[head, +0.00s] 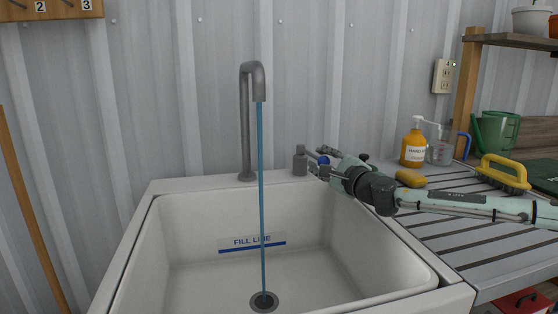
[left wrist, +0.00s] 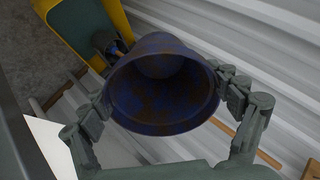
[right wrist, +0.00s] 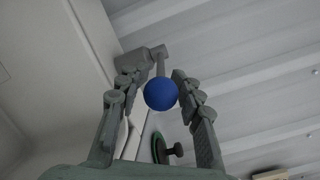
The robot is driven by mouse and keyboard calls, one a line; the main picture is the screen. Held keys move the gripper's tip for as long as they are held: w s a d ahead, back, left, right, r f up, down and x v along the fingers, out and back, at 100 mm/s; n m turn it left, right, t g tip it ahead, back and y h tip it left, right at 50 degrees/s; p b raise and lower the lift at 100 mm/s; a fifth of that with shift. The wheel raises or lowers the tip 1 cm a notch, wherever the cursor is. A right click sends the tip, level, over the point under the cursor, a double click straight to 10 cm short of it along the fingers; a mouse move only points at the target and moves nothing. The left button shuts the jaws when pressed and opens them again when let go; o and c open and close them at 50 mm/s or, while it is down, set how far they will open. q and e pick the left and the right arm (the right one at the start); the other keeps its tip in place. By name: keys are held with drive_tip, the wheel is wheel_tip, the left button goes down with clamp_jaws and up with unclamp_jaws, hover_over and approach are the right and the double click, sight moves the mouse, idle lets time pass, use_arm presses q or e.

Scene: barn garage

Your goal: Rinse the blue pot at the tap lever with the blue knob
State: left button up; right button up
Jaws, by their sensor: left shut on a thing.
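The blue pot (left wrist: 162,112), stained with brown patches, is held between the fingers of my left gripper (left wrist: 165,88), its mouth facing the camera. Neither the pot nor my left gripper shows in the head view. The blue knob (head: 324,160) is on the tap lever at the sink's back right corner. My right gripper (head: 325,161) is at the knob. The grey spout (head: 247,120) pours a thin blue stream of water (head: 261,190) into the drain.
The white sink (head: 130,240) is empty apart from the water, with a fill line label (head: 252,242).

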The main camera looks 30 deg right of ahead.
drive_tip(key=shift+o, duration=1)
drive_tip(key=shift+s, duration=0.15)
drive_tip(key=s+a, duration=0.1)
drive_tip(key=s, duration=1)
drive_tip(key=shift+s+a, duration=0.3)
drive_tip(key=shift+a, duration=0.1)
